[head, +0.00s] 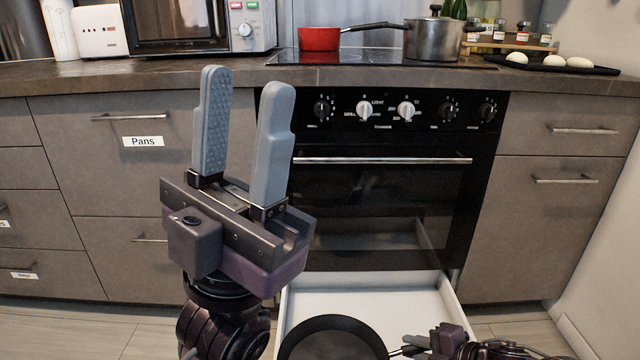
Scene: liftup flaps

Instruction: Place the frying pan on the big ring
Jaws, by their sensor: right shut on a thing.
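The black frying pan (332,342) shows at the bottom edge, in or just above an open white drawer (365,297); I cannot tell whether it touches the drawer floor. The lower part of the pan is cut off. My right gripper (422,345) is at the bottom right, shut on the pan's handle. My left gripper (248,80) is raised in front of the cabinets with its two grey fingers apart and nothing between them. The black hob (385,70) lies in the counter above the oven. Its rings are hard to make out from here.
A red saucepan (319,39) stands on the hob's back left, its handle pointing right. A steel pot (433,39) stands on the right. A microwave (185,25) is left of the hob; a black tray (555,65) with white items is right. The hob's front strip looks clear.

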